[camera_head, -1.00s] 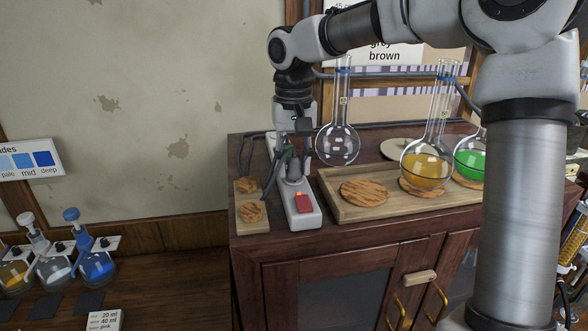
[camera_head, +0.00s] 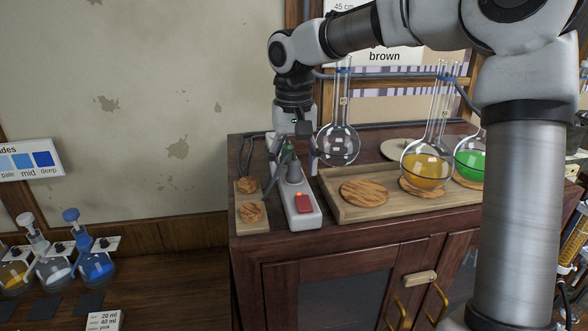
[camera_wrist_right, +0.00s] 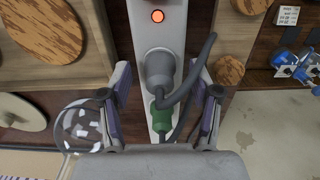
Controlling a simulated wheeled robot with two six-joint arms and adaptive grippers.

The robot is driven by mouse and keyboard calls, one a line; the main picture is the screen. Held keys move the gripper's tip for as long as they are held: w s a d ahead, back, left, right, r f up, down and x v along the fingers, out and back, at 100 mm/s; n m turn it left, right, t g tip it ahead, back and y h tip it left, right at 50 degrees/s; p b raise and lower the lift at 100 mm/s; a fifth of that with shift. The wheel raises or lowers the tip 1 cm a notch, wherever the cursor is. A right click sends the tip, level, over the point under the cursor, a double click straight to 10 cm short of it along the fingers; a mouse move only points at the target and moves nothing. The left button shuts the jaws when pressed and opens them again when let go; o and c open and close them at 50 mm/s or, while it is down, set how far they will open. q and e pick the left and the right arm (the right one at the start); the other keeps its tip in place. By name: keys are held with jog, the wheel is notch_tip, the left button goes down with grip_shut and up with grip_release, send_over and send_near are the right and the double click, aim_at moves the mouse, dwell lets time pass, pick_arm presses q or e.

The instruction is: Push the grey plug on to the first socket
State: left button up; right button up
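The white power strip (camera_head: 303,217) lies on the cabinet top, its red lit switch (camera_head: 303,203) at the near end. The grey plug (camera_head: 294,173) stands upright on the strip at the socket nearest the switch; in the right wrist view the plug (camera_wrist_right: 160,68) looks seated there, its grey cable curving off to one side. A green plug (camera_wrist_right: 161,118) sits on the strip behind it. My right gripper (camera_head: 294,168) points down over the strip, open, with a finger on each side of the grey plug and gaps between. My left gripper is out of view.
A wooden tray (camera_head: 380,210) with cork mats and flasks stands close on the right. An empty-looking round flask (camera_head: 338,146) is just right of my right gripper.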

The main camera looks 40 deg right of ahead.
aim_at(294, 160)
jog(key=shift+r, duration=0.1)
notch_tip(294, 160, up, 12)
dwell(0.5)
